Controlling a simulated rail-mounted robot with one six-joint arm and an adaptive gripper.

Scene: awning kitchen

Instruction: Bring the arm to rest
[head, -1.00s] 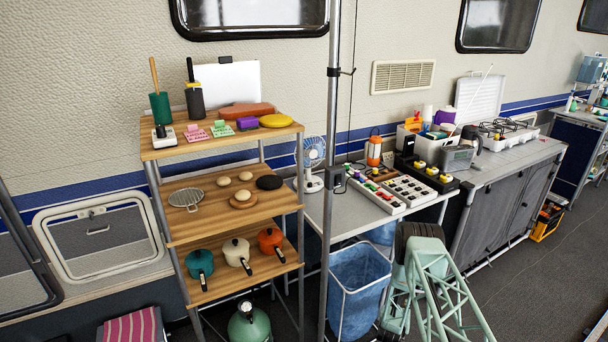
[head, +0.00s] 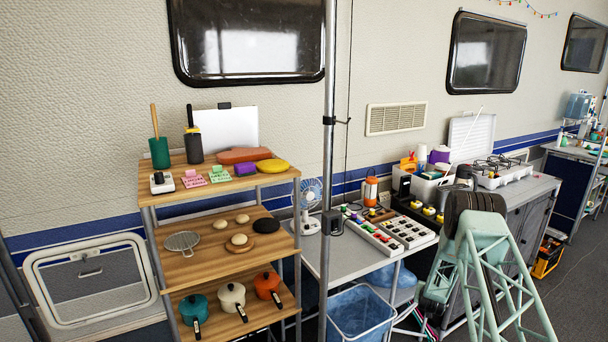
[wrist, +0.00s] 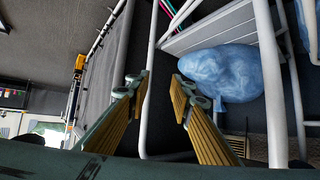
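My pale green lattice arm (head: 480,255) stands at the lower right of the head view, in front of the worktable and the grey cabinet. Its gripper end is not visible there. In the wrist view my gripper (wrist: 161,85) has its two yellow-and-green fingers spread apart. Nothing is between the fingertips except the view of the dark floor and a white frame tube behind. My gripper holds nothing.
A blue bag (wrist: 220,72) and white frame tubes (wrist: 148,70) lie beyond the fingers. A worktable (head: 318,255), a blue-lined bin (head: 358,315) and a loaded wooden shelf rack (head: 215,262) stand left of my arm. A metal pole (head: 328,150) rises between.

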